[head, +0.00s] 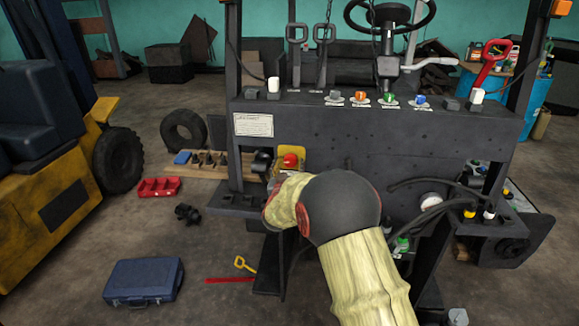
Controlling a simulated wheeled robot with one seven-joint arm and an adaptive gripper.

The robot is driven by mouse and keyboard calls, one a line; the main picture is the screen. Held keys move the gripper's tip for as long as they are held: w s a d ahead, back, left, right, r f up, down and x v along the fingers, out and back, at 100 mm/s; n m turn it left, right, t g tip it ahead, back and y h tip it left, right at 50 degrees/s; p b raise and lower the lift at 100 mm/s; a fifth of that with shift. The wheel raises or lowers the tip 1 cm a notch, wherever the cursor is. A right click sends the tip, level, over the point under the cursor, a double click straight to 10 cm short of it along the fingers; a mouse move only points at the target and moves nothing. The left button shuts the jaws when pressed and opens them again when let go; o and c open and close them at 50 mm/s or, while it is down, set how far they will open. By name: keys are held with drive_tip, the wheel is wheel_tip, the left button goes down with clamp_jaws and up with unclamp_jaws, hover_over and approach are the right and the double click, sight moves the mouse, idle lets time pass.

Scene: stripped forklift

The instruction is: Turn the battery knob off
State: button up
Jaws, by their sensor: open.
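A red knob (290,160) sits on a yellow plate (287,170) low on the left part of the forklift's dark front panel. It looks like the battery knob; its exact turn position is too small to read. My arm (345,215) reaches up from the bottom of the head view and bends left. Its cream-sleeved far section (287,200) ends just below the yellow plate. Contact with the knob cannot be seen.
The dark panel (380,140) spans the middle, with several coloured knobs and levers on top. Hoses (425,182) and a gauge (430,200) are at right. A blue case (143,281), a red tray (159,187) and a tyre (184,131) lie on the floor at left.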

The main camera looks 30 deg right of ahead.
drive_tip(key=shift+w+d, duration=0.4)
drive_tip(key=shift+w, duration=0.2)
drive_tip(key=c, duration=0.3)
drive_tip(key=c, duration=0.8)
drive_tip(key=shift+c, duration=0.3)
